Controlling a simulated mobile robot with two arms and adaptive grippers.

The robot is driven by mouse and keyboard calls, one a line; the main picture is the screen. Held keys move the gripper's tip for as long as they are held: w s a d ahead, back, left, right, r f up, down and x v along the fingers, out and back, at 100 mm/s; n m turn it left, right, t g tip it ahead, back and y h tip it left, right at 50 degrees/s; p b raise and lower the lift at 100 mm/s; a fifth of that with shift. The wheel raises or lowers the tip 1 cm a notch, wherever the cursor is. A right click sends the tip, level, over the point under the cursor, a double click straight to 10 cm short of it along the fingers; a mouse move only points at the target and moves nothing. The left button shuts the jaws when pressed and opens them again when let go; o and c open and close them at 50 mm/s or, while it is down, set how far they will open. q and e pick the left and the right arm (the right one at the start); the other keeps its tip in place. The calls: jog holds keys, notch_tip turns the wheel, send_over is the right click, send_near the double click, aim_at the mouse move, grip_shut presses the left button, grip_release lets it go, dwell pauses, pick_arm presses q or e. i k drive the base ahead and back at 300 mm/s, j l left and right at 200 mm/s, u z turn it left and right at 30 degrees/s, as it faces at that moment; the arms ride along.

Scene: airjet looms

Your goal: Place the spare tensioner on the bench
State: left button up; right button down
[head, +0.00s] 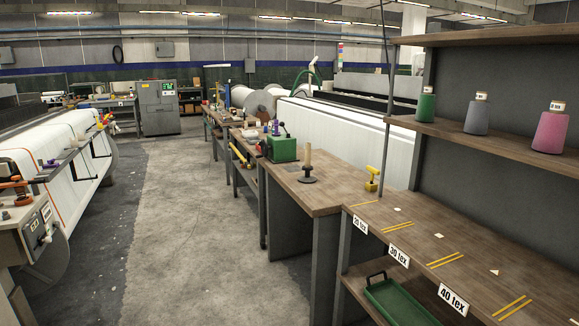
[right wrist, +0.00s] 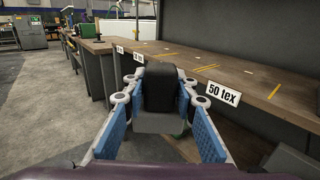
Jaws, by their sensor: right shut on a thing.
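My right gripper (right wrist: 160,82) shows in the right wrist view, its blue-padded fingers on either side of a dark block (right wrist: 159,92). The gripper is shut on this block, which has a black rounded top and a grey lower face. I cannot tell for sure that it is the spare tensioner. A wooden workbench (head: 325,196) is in the middle of the head view. It also shows at upper left in the right wrist view (right wrist: 97,45), beyond the gripper. Neither gripper is in the head view, and my left gripper shows nowhere.
A shelf unit (head: 455,225) with tex labels adjoins at right, with a green tray (head: 392,307) below. The aisle floor (head: 195,230) is clear.

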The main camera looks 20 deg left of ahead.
aim_at(293, 168)
jog(key=i+u, duration=0.4)
jog(key=i+l+u, duration=0.1)
jog(key=i+u, duration=0.3)
jog(key=i, duration=0.2)
jog(key=i+l+u, duration=0.25)
jog(key=i+u, duration=0.15)
jog(key=i+j, duration=0.2)
jog(key=i, duration=0.35)
jog(key=i+j+z, duration=0.1)
jog(key=i, duration=0.4)
jog(key=i+j, duration=0.3)
jog(key=i, duration=0.25)
jog(key=i+j+z, duration=0.25)
jog(key=i+j, duration=0.15)
jog(key=i+j+z, duration=0.3)
jog(key=i+j, duration=0.05)
jog(key=j, duration=0.1)
